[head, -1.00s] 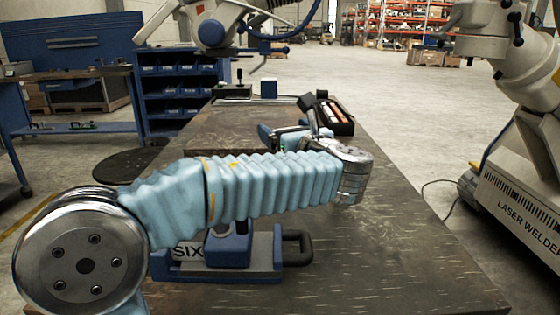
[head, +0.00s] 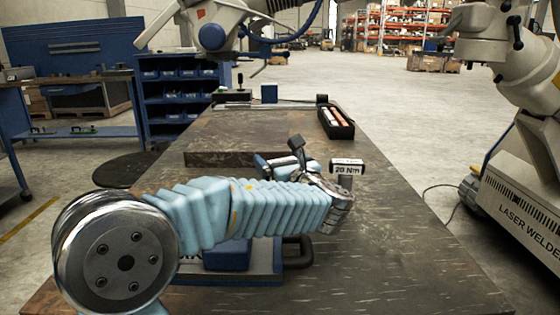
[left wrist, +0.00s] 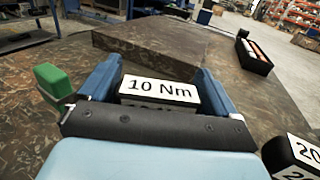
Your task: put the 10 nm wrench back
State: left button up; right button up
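The 10 nm wrench shows in the left wrist view as a dark block with a white "10 Nm" label (left wrist: 158,89). It sits between the two blue fingers of my left gripper (left wrist: 160,82), which appear closed against its sides. In the head view my left gripper (head: 280,162) is low over the table's middle, pointing away, and the wrench in it is mostly hidden. A block labelled "20 Nm" (head: 347,168) stands just right of the gripper and shows at the lower right of the left wrist view (left wrist: 295,155). A blue stand (head: 228,254) is partly hidden under my left arm. My right gripper is not in view.
A green block (left wrist: 50,80) is left of the gripper. A black tray with orange and white items (head: 336,122) lies at the table's far right. A raised dark plate (head: 215,158) lies beyond the gripper. The table's right side is clear.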

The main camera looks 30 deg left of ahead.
pick_arm(q)
jog(key=shift+o, duration=0.5)
jog(key=shift+d+r, duration=0.1)
jog(key=v, duration=1.2)
jog(key=shift+b, duration=0.35)
